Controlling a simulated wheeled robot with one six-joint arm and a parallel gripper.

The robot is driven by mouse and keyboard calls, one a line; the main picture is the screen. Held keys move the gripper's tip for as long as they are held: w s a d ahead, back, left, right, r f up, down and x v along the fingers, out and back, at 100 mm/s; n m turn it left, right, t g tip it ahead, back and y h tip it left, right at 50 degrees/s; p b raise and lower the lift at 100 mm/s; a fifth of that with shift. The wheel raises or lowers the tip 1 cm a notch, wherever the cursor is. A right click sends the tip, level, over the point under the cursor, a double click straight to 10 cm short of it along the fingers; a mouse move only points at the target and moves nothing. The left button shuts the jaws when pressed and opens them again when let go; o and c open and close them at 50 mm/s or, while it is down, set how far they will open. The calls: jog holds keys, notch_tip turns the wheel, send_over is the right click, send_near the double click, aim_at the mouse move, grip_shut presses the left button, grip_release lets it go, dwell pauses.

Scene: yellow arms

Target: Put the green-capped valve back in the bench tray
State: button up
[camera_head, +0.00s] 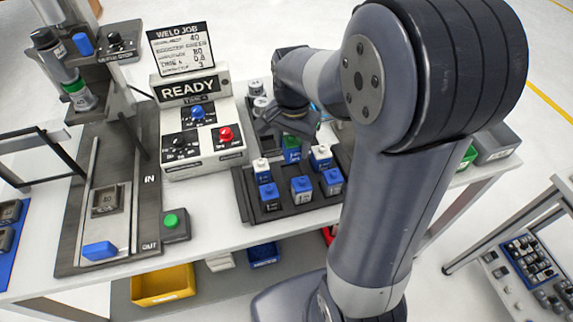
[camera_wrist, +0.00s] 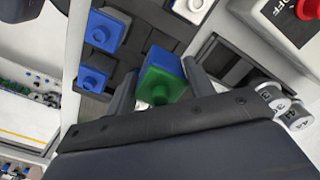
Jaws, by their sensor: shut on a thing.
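The green-capped valve (camera_head: 291,143) has a blue body and sits between the fingers of my gripper (camera_head: 292,138) over the back of the dark bench tray (camera_head: 242,192). In the wrist view my gripper (camera_wrist: 160,70) is shut on the valve (camera_wrist: 163,80), with a finger on each side and the green cap towards the camera. The tray holds several blue valves (camera_head: 302,188) with white or blue tops; two blue-topped ones (camera_wrist: 104,32) show at the left in the wrist view. Whether the held valve's underside touches the tray is hidden.
A welding control box marked READY (camera_head: 192,88), with red and blue knobs, stands left of the tray. Left of it is a dark fixture (camera_head: 107,200) with a green button (camera_head: 172,222). A grey bin (camera_head: 497,146) stands at the bench's right end. Small cylinders (camera_head: 258,98) stand behind the tray.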

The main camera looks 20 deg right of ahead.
jog(key=shift+f, duration=3.15)
jog(key=shift+f, duration=0.15)
jog(key=o, duration=1)
notch_tip(320, 180, up, 12)
jog(key=shift+r, duration=0.2)
